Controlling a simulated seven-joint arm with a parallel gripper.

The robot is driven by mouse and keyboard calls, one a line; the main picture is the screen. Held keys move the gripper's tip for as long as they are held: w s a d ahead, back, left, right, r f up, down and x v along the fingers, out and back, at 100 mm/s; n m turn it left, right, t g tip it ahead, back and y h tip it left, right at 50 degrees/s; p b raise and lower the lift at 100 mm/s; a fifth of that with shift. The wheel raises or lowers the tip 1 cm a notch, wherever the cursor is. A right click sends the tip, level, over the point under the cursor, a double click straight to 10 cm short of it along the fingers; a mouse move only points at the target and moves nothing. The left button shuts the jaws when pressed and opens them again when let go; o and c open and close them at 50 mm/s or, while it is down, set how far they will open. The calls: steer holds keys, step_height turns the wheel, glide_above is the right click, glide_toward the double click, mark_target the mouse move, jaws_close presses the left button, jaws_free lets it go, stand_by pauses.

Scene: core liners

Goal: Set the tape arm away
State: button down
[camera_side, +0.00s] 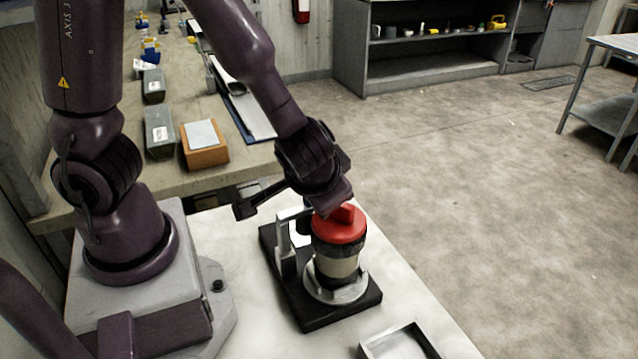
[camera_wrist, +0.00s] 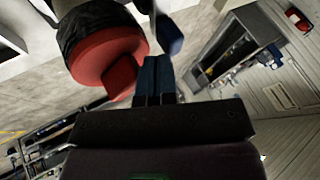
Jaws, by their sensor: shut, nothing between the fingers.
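The red cap (camera_side: 341,226) sits on top of an upright core liner (camera_side: 337,266) with a dark band below the cap. The liner stands in a round metal seat on a black base (camera_side: 318,314). A silver post with a short arm (camera_side: 288,236), perhaps the tape arm, rises beside the liner on its left. In the wrist view, the red cap (camera_wrist: 107,60) and dark band (camera_wrist: 88,27) lie left of my gripper (camera_wrist: 153,60). My gripper's blue fingers are together and empty, close beside the cap. A small dark blue piece (camera_wrist: 169,36) shows just beyond the fingertips; I cannot tell what it belongs to.
An open metal tray (camera_side: 400,343) lies at the front of the white table. The table's right edge is close to the black base. A bench (camera_side: 185,185) with boxes (camera_side: 204,145) stands behind. Shelving (camera_side: 430,62) is farther back across open floor.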

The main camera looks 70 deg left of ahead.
stand_by(0.4)
steer(key=shift+w+a+n+g, duration=0.1)
steer(key=shift+a+n+g, duration=0.1)
steer(key=shift+n+g, duration=0.45)
steer(key=shift+a+n+y, duration=0.1)
steer(key=shift+n+y, duration=0.2)
steer(key=shift+n, duration=0.25)
